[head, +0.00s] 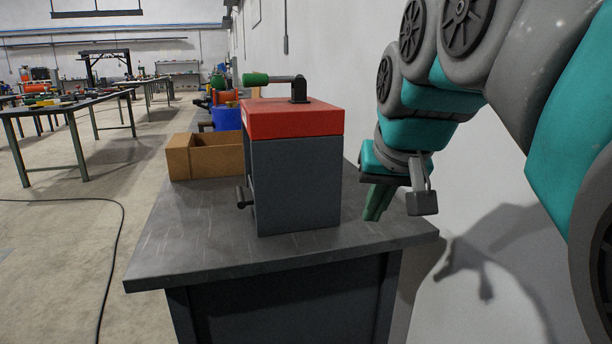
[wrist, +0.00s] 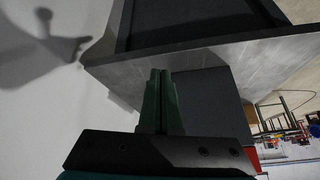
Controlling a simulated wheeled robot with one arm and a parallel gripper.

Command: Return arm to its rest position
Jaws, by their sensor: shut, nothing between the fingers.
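My gripper (head: 373,203) hangs at the end of my teal and grey arm, just right of a dark grey box-shaped machine (head: 296,185) with a red top (head: 292,117). Its green fingers point down over the right part of the bench top. In the wrist view, the fingers of my gripper (wrist: 160,90) are together with nothing between them. The machine has a green-handled lever (head: 270,79) on top and a dark knob (head: 243,197) at its lower left. In the wrist view its grey side (wrist: 211,103) shows beyond the fingers.
The machine stands on a grey bench (head: 190,240). An open cardboard box (head: 205,157) and a blue container (head: 226,117) are behind it. The white wall (head: 465,200) is close on the right. A black cable (head: 115,250) lies on the open floor at left, near long tables (head: 70,108).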

